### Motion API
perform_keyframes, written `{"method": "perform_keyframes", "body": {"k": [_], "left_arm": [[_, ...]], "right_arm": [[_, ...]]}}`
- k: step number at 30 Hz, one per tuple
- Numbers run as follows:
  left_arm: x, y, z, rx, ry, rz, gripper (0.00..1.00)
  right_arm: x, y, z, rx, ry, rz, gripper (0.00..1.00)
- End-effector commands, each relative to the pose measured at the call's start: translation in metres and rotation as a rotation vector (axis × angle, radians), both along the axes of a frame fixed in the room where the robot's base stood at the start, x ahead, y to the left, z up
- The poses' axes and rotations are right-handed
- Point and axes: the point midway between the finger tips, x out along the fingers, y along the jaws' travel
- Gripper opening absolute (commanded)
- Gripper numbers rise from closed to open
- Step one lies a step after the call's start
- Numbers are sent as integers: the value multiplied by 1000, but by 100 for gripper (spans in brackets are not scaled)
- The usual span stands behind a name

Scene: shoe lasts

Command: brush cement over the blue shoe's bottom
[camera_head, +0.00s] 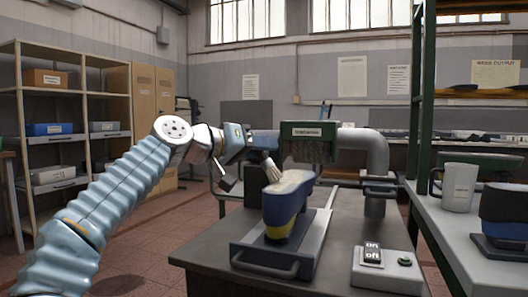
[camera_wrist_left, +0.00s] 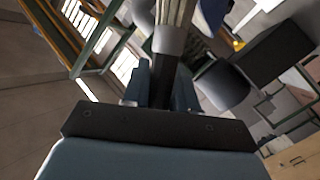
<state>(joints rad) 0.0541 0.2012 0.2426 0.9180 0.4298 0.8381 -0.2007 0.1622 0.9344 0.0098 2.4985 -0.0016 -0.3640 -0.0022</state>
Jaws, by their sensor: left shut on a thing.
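The blue shoe (camera_head: 284,208) stands sole up on a stand on the dark bench, with a yellow patch low on its side. Its pale bottom (camera_head: 291,181) faces upward. My left gripper (camera_head: 238,151) is to the upper left of the shoe, shut on a brush. The brush's pale bristles (camera_head: 271,168) point down at the near-left end of the shoe's bottom; I cannot tell whether they touch. In the left wrist view, the brush's metal band (camera_wrist_left: 171,41) and dark handle show between the fingers (camera_wrist_left: 163,86). My right gripper is not in view.
A grey tray with a front handle (camera_head: 264,268) lies under the shoe. A green extractor hood (camera_head: 308,150) and grey pipe (camera_head: 370,152) stand close behind. An on/off switch box (camera_head: 388,270) sits at the right.

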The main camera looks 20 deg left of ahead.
Motion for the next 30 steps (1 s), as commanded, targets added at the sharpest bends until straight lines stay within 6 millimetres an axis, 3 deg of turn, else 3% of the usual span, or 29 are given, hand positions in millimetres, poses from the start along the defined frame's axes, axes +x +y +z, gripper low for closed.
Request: {"method": "perform_keyframes", "body": {"k": [7, 30], "left_arm": [[-25, 1, -1, 1, -1, 0, 0], [-70, 2, -1, 1, 0, -1, 0]], "right_arm": [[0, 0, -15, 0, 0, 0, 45], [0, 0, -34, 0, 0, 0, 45]]}}
